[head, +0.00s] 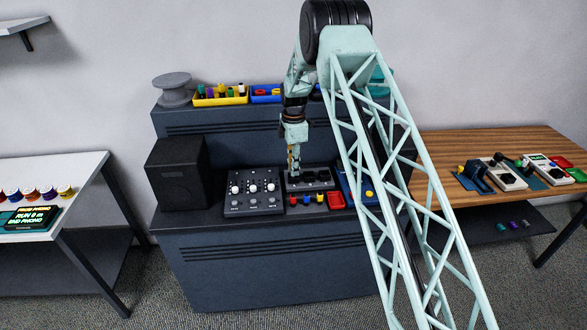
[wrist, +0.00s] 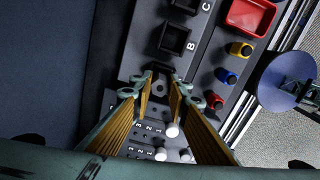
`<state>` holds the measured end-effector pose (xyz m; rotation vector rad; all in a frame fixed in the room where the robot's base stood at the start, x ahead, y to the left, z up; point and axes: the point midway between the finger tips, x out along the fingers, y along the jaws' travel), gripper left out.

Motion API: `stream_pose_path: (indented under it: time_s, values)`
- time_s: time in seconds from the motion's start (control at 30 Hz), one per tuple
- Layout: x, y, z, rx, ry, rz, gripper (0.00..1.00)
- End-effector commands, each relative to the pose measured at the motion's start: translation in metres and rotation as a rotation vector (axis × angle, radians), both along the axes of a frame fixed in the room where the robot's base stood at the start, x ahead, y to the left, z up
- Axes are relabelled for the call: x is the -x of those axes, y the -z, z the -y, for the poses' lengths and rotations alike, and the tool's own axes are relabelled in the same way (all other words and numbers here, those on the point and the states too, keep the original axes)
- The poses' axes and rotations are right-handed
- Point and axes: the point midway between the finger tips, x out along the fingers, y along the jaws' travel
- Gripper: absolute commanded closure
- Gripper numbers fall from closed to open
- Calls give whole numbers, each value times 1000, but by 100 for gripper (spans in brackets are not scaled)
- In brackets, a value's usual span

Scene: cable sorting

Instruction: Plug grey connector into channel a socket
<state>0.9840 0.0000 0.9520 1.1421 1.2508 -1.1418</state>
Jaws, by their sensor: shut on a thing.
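My gripper (head: 294,170) points down at the left end of the socket block (head: 318,184) on the dark bench. The wrist view shows its two yellow-padded fingers (wrist: 158,88) closing over the block's near end, beside the square black sockets B (wrist: 174,38) and C (wrist: 186,4). A small dark grey piece (wrist: 160,82) shows between the fingertips, apparently the grey connector; its outline is hard to make out. The socket at the channel A position lies under the fingertips and is mostly hidden. I cannot tell whether the connector is seated in it.
Red (wrist: 214,101), blue (wrist: 226,75) and yellow (wrist: 240,50) plugs stand in a row beside the sockets. A red bin (wrist: 250,14) is beyond them. A mixer with white knobs (head: 253,192) sits left of the block, and a black speaker (head: 177,172) farther left.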

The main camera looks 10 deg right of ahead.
Motion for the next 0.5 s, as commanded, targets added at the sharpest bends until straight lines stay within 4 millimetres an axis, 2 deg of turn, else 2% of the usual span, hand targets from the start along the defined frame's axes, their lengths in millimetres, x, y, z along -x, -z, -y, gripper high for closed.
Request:
stream_pose_path:
  time_s: [0.5]
  values:
    - [0,7,0,0,0,0,97]
